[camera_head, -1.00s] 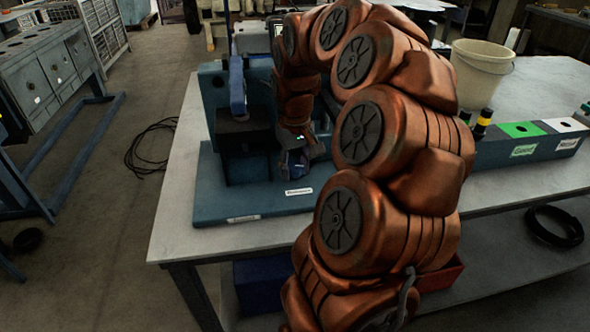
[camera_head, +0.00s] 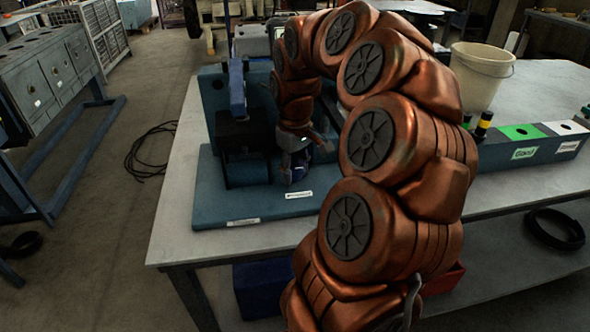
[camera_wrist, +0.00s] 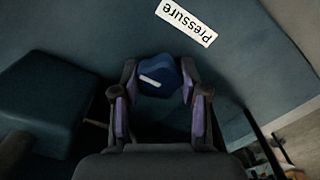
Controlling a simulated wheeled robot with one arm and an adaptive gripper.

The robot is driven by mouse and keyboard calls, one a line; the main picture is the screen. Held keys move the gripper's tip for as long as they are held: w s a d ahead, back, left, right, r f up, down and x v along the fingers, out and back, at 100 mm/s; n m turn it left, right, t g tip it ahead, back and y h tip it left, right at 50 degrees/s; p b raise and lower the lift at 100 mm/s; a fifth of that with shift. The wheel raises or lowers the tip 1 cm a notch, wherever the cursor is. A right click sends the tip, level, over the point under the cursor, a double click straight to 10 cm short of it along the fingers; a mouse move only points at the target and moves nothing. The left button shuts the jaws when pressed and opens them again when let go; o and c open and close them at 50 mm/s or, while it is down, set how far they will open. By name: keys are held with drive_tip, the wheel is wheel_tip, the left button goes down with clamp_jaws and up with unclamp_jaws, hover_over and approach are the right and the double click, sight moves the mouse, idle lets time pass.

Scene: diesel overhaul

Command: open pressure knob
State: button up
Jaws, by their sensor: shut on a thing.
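The pressure knob is a dark blue, lobed knob (camera_wrist: 160,78) with a white bar mark on its face, on the teal fixture below the white "Pressure" label (camera_wrist: 187,20) in the wrist view. My gripper (camera_wrist: 157,92) has its two purple-padded fingers on either side of the knob, shut on it. In the head view my gripper (camera_head: 294,174) points down at the front of the teal fixture base (camera_head: 230,207), beside the small label plate (camera_head: 299,194). The knob itself is mostly hidden there by the fingers.
A dark block with a blue lever (camera_head: 237,88) stands on the fixture left of my gripper. A cream bucket (camera_head: 481,76) and a teal rack with green and white tops (camera_head: 530,146) stand to the right. The table's front left (camera_head: 185,240) is bare.

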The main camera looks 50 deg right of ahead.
sight(295, 169)
drive_tip(key=o, duration=1.1)
wheel_tip(295, 169, up, 12)
drive_tip(key=shift+r, duration=0.1)
idle(0.6)
